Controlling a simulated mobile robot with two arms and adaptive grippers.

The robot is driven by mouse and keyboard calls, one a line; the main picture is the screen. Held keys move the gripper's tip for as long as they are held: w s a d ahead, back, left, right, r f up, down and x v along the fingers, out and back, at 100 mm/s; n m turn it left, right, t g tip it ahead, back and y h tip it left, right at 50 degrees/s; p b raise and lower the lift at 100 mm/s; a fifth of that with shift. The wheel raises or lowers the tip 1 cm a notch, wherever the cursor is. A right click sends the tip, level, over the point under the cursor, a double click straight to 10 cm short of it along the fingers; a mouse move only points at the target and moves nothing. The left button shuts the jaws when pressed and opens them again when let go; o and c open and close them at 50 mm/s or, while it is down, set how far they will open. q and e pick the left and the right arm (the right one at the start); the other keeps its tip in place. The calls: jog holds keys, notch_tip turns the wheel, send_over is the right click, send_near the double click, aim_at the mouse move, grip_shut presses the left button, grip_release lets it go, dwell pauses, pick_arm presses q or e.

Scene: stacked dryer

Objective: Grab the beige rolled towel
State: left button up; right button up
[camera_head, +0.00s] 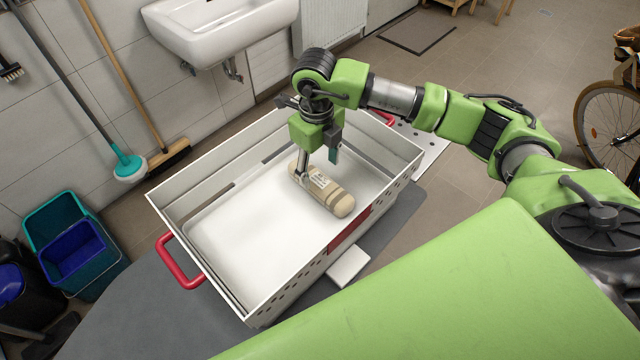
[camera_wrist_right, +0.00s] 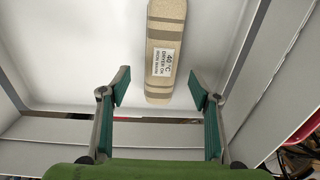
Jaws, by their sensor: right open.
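The beige rolled towel (camera_head: 328,192) has darker stripes and a white label. It lies on the floor of the white crate (camera_head: 262,292), toward its right part in the head view. My right gripper (camera_head: 318,170) is open and inside the crate, above and close to the towel. In the right wrist view the towel (camera_wrist_right: 163,75) lies beyond the fingertips, with its near end roughly in line with the gap between the right gripper's fingers (camera_wrist_right: 160,92). The label reads 40°C. I cannot tell from these frames whether a finger touches the towel. My left gripper is not in view.
The crate has raised perforated walls and red handles (camera_head: 180,262) at its ends. It stands on a grey surface (camera_head: 110,315). The crate floor left of the towel is bare. A sink (camera_head: 222,30) hangs on the wall behind, and a bicycle (camera_head: 608,115) stands at right.

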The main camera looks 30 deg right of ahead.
aim_at(320, 181)
notch_tip(320, 181, down, 3)
jog(key=shift+r, duration=0.1)
jog(key=shift+f+p, duration=0.25)
jog(key=shift+p, duration=0.2)
jog(key=f, duration=0.1)
jog(key=f+p, duration=0.1)
jog(key=f, duration=0.1)
jog(key=shift+w+d+f, duration=0.2)
jog(key=shift+f, duration=0.6)
jog(key=shift+w, duration=0.1)
jog(key=c, duration=1.4)
